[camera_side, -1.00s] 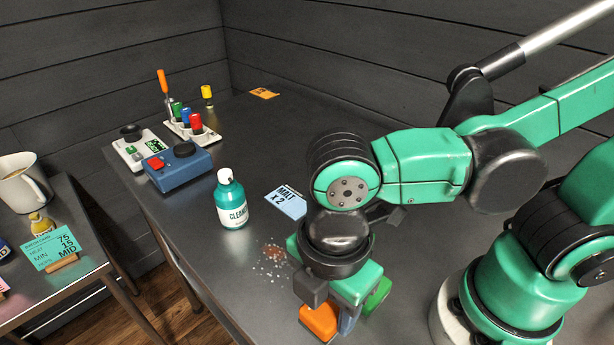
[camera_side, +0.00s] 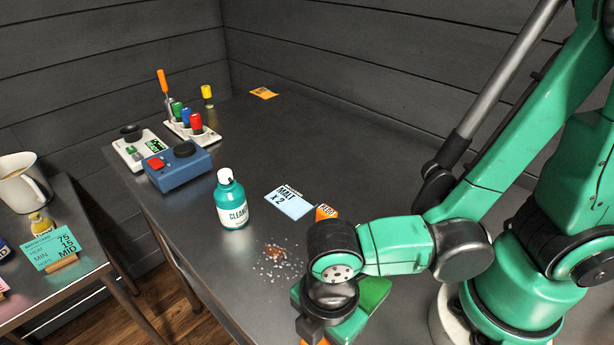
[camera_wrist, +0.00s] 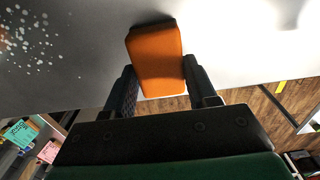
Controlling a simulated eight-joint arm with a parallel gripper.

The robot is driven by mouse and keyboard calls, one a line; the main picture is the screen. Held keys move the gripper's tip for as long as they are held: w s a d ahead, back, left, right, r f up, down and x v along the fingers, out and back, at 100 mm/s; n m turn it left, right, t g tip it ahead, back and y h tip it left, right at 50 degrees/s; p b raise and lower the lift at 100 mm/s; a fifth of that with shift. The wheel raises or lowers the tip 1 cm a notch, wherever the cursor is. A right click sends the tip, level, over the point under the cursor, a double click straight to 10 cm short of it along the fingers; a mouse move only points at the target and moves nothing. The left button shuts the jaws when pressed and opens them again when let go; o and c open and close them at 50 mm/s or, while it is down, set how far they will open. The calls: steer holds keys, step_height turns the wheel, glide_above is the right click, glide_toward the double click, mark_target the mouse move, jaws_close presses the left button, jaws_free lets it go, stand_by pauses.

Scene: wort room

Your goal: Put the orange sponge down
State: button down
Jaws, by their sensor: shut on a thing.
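The orange sponge (camera_wrist: 156,60) is between the two fingers of my gripper (camera_wrist: 158,85) in the wrist view. My gripper is shut on it. In the side view only a small orange part of the sponge (camera_side: 312,330) shows under my gripper (camera_side: 325,335) near the table's front edge. My gripper's fingers are mostly hidden there by my wrist. The sponge is over the grey metal table (camera_side: 200,220); I cannot tell whether it touches the top.
A spill of white and brown specks (camera_side: 274,258) lies just left of my wrist. A teal cleaner bottle (camera_side: 231,200) stands behind it, with a blue malt card (camera_side: 288,203) to its right. A blue box (camera_side: 178,168) and a rack of coloured vials (camera_side: 190,128) stand farther back.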

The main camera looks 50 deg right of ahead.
steer(key=shift+f, duration=0.1)
steer(key=shift+c, duration=1.3)
jaws_free()
step_height(320, 180, up, 12)
steer(key=w+d+m+t, duration=0.7)
steer(key=w+d+m, duration=0.4)
steer(key=d+m, duration=0.5)
steer(key=shift+r+m, duration=0.25)
steer(key=shift+m, duration=0.75)
steer(key=shift+w, duration=0.1)
